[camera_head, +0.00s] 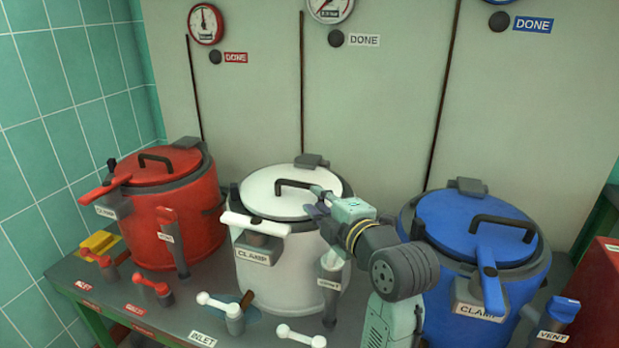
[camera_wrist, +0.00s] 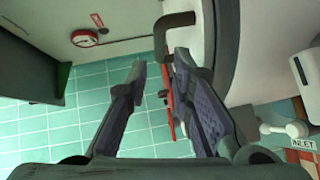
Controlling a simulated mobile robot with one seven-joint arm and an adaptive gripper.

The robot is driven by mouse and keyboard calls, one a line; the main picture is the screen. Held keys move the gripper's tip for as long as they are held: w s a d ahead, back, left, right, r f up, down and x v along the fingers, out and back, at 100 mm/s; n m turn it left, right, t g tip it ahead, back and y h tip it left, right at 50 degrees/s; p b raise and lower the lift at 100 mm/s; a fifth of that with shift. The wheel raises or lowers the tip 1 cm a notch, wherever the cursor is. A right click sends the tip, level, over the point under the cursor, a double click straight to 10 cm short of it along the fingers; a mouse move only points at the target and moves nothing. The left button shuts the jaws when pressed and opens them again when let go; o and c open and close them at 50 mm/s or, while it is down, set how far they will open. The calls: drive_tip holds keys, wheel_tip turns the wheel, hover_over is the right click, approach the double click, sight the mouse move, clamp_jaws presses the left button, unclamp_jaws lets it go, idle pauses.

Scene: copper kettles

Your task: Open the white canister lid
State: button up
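The white canister (camera_head: 262,275) stands between the red and blue ones. Its white lid (camera_head: 268,200) lies flat on top, with a dark bent handle (camera_head: 293,184). The white clamp lever (camera_head: 255,223) at the front points sideways to the left. My gripper (camera_head: 318,203) is at the right side of the lid, by the handle's right end. In the wrist view my gripper (camera_wrist: 160,65) is open, with its fingers apart. The handle (camera_wrist: 176,20) shows just beyond the fingertips, close to the right finger. I cannot tell whether they touch.
The red canister (camera_head: 180,215) stands left and the blue canister (camera_head: 475,250) right, close to my arm. Gauges (camera_head: 205,24) hang on the panel behind.

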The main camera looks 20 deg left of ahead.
sight(300, 186)
drive_tip(key=p+x, duration=0.2)
drive_tip(key=x, duration=0.8)
drive_tip(key=shift+w+a, duration=0.1)
drive_tip(key=shift+a, duration=0.1)
clamp_jaws()
idle(0.3)
